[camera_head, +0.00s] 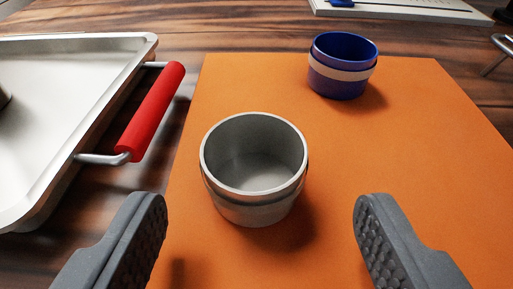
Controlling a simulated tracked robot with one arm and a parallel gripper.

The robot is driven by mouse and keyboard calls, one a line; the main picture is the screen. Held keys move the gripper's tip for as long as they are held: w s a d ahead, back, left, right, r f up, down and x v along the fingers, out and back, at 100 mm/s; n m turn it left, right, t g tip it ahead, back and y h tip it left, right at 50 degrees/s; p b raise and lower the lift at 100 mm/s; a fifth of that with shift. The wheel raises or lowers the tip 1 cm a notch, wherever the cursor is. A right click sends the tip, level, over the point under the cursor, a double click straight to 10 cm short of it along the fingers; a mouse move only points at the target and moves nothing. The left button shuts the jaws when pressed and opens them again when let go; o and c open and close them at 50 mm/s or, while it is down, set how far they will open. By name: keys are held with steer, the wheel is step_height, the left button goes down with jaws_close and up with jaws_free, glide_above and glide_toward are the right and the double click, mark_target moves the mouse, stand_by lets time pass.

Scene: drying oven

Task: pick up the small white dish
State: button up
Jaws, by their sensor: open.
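The small white dish (254,211) looks light grey-white and cup-shaped. It stands upright and empty on an orange mat, near the middle of the view. My gripper (260,222) is open, with one grey finger at the lower left and the other at the lower right. The dish lies ahead of the fingers and between their lines in the picture, and neither finger visibly touches it. The gap between the fingers holds nothing.
A blue dish with a pale band (341,75) stands farther back on the orange mat (420,150). A metal tray (75,75) with a red handle (151,112) lies at the left on the dark wooden table (240,25). A white object (410,10) is at the top right edge.

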mark_target(250, 195)
steer(key=shift+r+b+x, duration=0.15)
steer(key=shift+b+x, duration=0.2)
steer(key=shift+x, duration=0.95)
steer(key=shift+r+b+x, duration=0.2)
steer(key=shift+b+x, duration=0.1)
steer(key=shift+x, duration=1)
steer(key=shift+a, duration=0.2)
steer(key=c, duration=1)
